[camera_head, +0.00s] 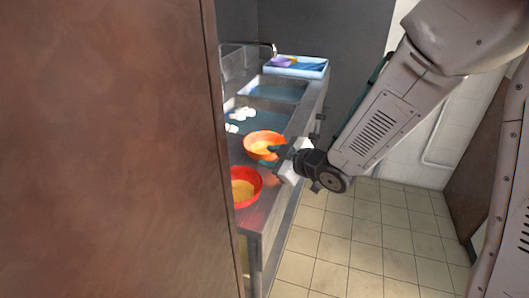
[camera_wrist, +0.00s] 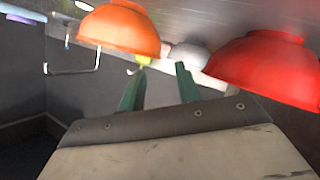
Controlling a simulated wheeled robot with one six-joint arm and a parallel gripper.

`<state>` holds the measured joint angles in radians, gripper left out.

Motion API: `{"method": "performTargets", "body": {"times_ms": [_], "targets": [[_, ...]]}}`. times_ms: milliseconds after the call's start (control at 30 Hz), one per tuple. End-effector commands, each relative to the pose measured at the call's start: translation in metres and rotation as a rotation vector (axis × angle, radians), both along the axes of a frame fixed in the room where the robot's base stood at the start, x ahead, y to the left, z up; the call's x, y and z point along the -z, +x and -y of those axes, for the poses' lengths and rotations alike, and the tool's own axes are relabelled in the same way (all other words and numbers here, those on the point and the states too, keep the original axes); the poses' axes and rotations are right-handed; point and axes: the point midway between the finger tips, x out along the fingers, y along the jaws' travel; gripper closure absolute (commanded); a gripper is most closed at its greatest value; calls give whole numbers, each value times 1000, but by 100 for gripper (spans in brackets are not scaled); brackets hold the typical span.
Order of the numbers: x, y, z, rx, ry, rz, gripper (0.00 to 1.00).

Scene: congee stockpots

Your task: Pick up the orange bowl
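The orange bowl (camera_head: 264,139) stands on the metal counter near its right edge, with pale yellowish content inside. In the wrist view the orange bowl (camera_wrist: 118,28) shows at the upper left, above the left finger. My gripper (camera_head: 279,150) is at the right side of the orange bowl, close to its rim; whether it touches cannot be told. In the wrist view the two green fingers of my gripper (camera_wrist: 161,78) stand apart with no bowl between them.
A red bowl (camera_head: 245,184) with similar content stands nearer on the counter (camera_head: 259,215). Sink basins (camera_head: 277,89), white pieces (camera_head: 240,114) and a blue tray (camera_head: 310,70) lie farther back. A brown panel (camera_head: 110,150) blocks the left. Tiled floor (camera_head: 350,235) is clear at right.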

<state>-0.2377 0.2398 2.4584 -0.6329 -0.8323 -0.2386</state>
Motion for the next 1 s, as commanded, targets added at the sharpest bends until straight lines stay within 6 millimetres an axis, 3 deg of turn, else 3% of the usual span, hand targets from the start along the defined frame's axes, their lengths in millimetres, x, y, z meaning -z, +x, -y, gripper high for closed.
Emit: {"method": "performTargets", "body": {"times_ms": [267, 600, 900, 1000], "targets": [[10, 18, -20, -16, 11, 9, 66], [21, 55, -45, -15, 11, 9, 66], [23, 59, -48, -13, 10, 9, 66], [23, 59, -48, -13, 10, 9, 92]]}}
